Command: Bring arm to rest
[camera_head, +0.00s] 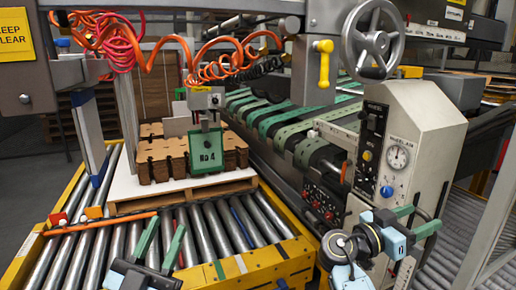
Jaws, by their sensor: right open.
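My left gripper (165,225) is at the bottom left, over the roller conveyor. Its two green fingers point up the picture and stand apart, with nothing seen between them. My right gripper (427,218) is at the lower right, in front of the grey control cabinet. Its green fingers point right and are spread, with no object seen between them. The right arm's wrist is bent near the cabinet's lower part; I cannot tell whether it touches the cabinet.
A pallet (190,193) with stacked brown blanks (165,160) stands on the rollers (250,222). A yellow frame rail (262,262) edges the conveyor. The control cabinet (412,125) has a gauge and a handwheel (373,38) nearby. Orange coiled hoses (195,55) hang above.

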